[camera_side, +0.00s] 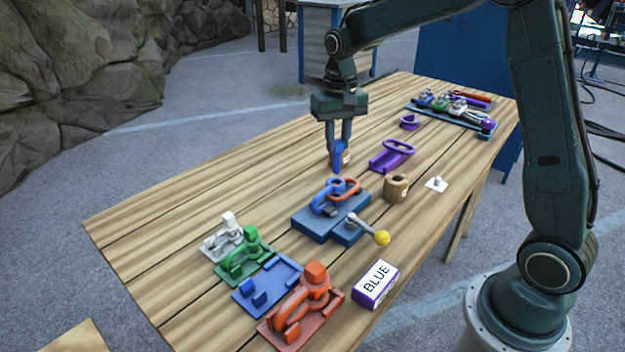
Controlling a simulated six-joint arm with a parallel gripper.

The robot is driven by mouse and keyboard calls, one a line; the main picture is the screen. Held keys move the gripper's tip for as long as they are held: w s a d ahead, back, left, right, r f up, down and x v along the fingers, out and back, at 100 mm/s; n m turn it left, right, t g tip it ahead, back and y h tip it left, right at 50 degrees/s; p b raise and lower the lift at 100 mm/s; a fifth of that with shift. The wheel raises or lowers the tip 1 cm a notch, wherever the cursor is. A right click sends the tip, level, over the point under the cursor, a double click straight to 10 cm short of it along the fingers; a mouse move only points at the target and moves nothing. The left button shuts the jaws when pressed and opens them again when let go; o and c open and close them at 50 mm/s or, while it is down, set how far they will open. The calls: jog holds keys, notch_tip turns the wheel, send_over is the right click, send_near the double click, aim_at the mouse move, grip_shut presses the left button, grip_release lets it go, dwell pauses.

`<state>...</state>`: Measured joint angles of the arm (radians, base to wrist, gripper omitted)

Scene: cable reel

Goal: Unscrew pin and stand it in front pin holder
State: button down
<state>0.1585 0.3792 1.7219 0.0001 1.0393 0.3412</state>
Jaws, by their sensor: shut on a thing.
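My gripper (339,150) points down over the middle of the table and is shut on a small blue part (337,158), probably the pin. A tan piece (346,159) shows beside it, partly hidden by the fingers; I cannot tell whether they touch. A round wooden holder (396,189) with a dark hole in its top stands to the right and nearer the camera. A blue shackle (322,199) and an orange link (347,187) rest on a dark blue block fixture (312,222) in front of my gripper.
A yellow-ball lever (383,237) sticks out beside the fixture. White, green, blue and red shackle stands (300,305) and a BLUE-labelled box (376,284) occupy the near end. A purple holder (392,156) and a small white plate (437,185) lie right. The left planks are clear.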

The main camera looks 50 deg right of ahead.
jog(key=shift+d, duration=0.1)
dwell(0.5)
jog(key=s+d+f, duration=0.2)
jog(key=s+d, duration=0.2)
jog(key=d, duration=0.3)
jog(key=s+d+f, duration=0.2)
jog(key=s+d, duration=0.2)
jog(key=d, duration=0.3)
jog(key=shift+s+d, duration=0.35)
jog(key=shift+f, duration=0.2)
jog(key=shift+f, duration=2.5)
jog(key=shift+f, duration=0.7)
jog(key=c, duration=1.2)
grip_release()
jog(key=shift+o, duration=0.2)
